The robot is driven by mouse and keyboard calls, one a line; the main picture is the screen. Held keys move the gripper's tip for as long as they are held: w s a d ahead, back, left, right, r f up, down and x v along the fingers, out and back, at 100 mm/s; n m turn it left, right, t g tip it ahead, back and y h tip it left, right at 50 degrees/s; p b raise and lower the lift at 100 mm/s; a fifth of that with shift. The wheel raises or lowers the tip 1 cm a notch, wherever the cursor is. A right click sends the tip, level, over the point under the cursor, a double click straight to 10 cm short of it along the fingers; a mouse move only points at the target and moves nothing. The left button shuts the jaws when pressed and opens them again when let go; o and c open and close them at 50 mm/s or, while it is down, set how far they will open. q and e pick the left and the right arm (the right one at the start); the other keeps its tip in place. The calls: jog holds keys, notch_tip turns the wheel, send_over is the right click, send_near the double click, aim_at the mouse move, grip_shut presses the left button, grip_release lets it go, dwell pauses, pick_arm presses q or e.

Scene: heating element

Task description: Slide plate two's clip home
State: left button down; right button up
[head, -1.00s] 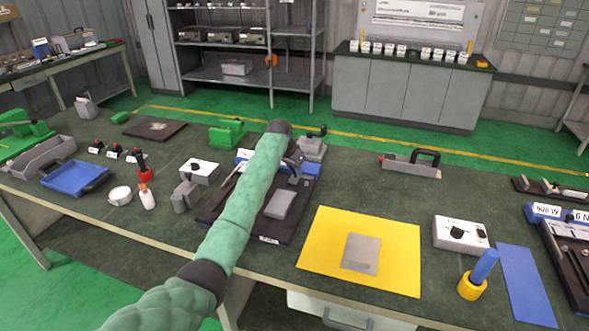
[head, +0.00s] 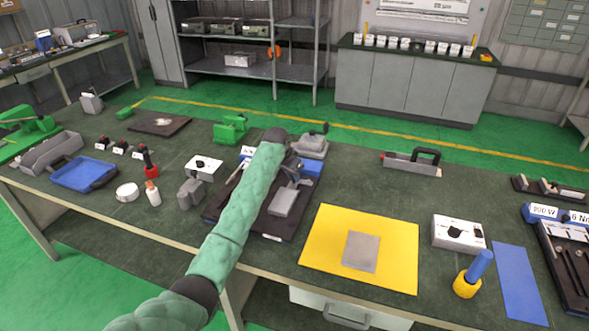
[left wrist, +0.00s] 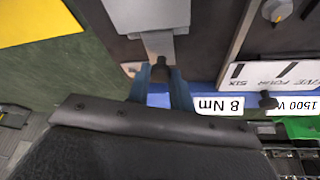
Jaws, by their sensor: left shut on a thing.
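My left arm crosses a dark fixture board (head: 272,230) in the head view. The left gripper (head: 296,167) is partly hidden behind its own wrist, above the board's far side. A grey plate (head: 284,203) lies on the board, just nearer than the gripper. In the left wrist view, the blue fingers (left wrist: 160,88) are shut on a small dark knob (left wrist: 160,68). The knob sits at the end of a metal strip (left wrist: 160,45), which meets the grey plate (left wrist: 148,14). I cannot tell how far the clip is seated. My right gripper is not in view.
A blue block with an "8 Nm" label (left wrist: 218,104) lies close to the fingers. A white dial box (head: 203,167) and a grey block (head: 191,193) stand left of the board. A yellow mat (head: 320,262) with a metal plate (head: 361,252) lies to the right.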

aim_at(287, 187)
pick_arm(q)
jog(key=shift+s+f, duration=0.1)
jog(key=shift+f, duration=0.05)
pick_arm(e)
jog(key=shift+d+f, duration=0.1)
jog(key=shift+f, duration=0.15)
pick_arm(q)
jog(key=c, duration=1.3)
grip_release()
jog(key=shift+o, duration=0.2)
jog(key=shift+s+a, duration=0.1)
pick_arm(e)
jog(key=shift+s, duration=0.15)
pick_arm(q)
jog(key=shift+r, duration=0.2)
jog(key=shift+r, duration=0.2)
jog(key=b+v, duration=0.2)
jog(key=v, duration=0.5)
jog(key=shift+b, duration=0.3)
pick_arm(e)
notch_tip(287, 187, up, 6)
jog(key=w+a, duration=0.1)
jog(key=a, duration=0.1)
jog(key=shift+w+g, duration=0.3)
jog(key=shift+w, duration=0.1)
